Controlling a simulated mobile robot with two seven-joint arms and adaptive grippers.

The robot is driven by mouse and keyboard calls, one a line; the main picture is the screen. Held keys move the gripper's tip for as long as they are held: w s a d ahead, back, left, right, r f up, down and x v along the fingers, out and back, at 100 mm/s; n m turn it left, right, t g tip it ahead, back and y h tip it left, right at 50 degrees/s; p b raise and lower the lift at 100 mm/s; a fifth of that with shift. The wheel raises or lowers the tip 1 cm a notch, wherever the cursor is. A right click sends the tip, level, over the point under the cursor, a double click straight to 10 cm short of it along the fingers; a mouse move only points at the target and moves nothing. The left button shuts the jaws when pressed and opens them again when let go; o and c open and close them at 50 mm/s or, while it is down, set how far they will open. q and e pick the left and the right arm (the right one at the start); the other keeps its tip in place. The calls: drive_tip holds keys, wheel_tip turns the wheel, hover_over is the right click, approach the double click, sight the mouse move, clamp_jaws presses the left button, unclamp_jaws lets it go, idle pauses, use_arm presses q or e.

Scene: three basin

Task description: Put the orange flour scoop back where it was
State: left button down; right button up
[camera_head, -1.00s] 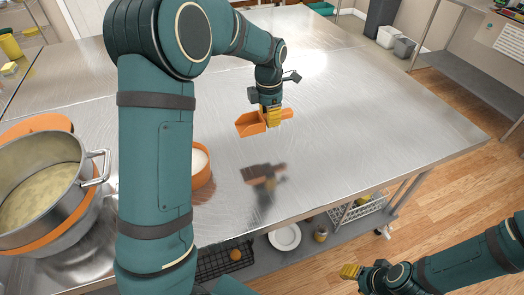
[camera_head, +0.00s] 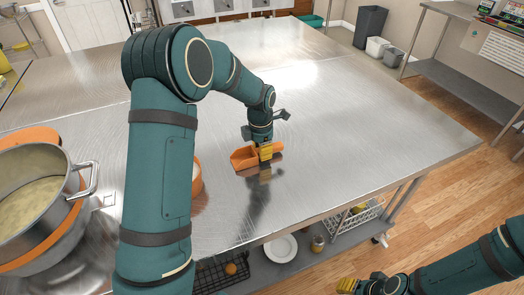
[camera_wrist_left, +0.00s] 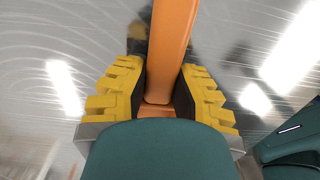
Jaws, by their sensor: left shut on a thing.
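The orange flour scoop (camera_head: 243,159) is low over the steel table (camera_head: 330,150), or touching it; I cannot tell which. Its reflection shows just below it. My left gripper (camera_head: 265,153) is shut on the scoop's handle. In the left wrist view the yellow fingertips (camera_wrist_left: 160,95) lie on both sides of the orange handle (camera_wrist_left: 173,45). The scoop's bowl is not visible in that wrist view. My right gripper (camera_head: 352,286) is at the bottom edge, away from the table; its jaw state is unclear.
An orange-rimmed container (camera_head: 196,178) stands left of the scoop, partly hidden by my left arm. A steel pot (camera_head: 38,205) with pale contents stands at far left. A shelf below holds a white plate (camera_head: 281,248) and a wire basket (camera_head: 352,216). The table right of the scoop is clear.

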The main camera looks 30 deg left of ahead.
use_arm(q)
drive_tip(key=c, duration=0.9)
unclamp_jaws()
drive_tip(key=shift+f, duration=0.15)
drive_tip(key=r+p, duration=0.2)
drive_tip(key=r, duration=1)
drive_tip(key=shift+a+r, duration=0.2)
